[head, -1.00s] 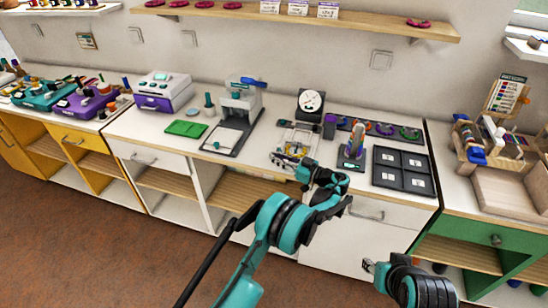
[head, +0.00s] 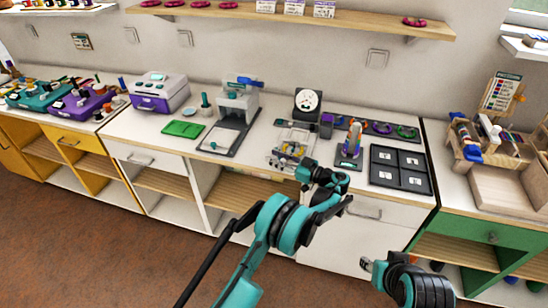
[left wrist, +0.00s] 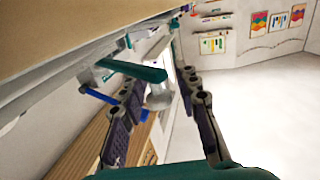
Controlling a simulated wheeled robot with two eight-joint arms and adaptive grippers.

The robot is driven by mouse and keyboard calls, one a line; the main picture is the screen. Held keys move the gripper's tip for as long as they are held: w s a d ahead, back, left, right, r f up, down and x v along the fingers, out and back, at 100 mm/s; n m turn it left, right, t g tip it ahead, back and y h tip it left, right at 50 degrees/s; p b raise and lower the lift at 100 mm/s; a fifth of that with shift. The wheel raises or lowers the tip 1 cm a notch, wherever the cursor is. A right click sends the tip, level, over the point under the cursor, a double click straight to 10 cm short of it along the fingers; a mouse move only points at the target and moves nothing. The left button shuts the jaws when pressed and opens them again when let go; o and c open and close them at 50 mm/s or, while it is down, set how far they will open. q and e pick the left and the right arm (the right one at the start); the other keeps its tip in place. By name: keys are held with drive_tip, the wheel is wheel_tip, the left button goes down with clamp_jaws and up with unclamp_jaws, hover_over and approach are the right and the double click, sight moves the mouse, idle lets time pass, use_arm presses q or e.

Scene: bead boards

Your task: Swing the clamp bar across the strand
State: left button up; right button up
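A small pale bead fixture (head: 279,152) with yellow and silver parts stands near the counter's front edge in the head view. I cannot clearly pick out its clamp bar or the strand at this size. My left gripper (head: 297,166) is at the front edge of this fixture, with its wrist hiding part of it. In the left wrist view, the two fingers of this gripper (left wrist: 163,88) are spread, with nothing clearly held. A teal bar (left wrist: 135,70) and a blue rod lie beyond and beside the left finger. My right gripper (head: 372,266) hangs low in front of the cabinet.
A dial gauge (head: 308,101) stands behind the fixture. A colourful coil stand (head: 352,140) and a dark compartment tray (head: 401,185) are to its right. A grey press (head: 237,105) and a green mat (head: 183,129) are to its left. Floor in front is clear.

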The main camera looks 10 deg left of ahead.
use_arm(q)
drive_tip(key=v, duration=1.1)
drive_tip(key=shift+d, duration=0.1)
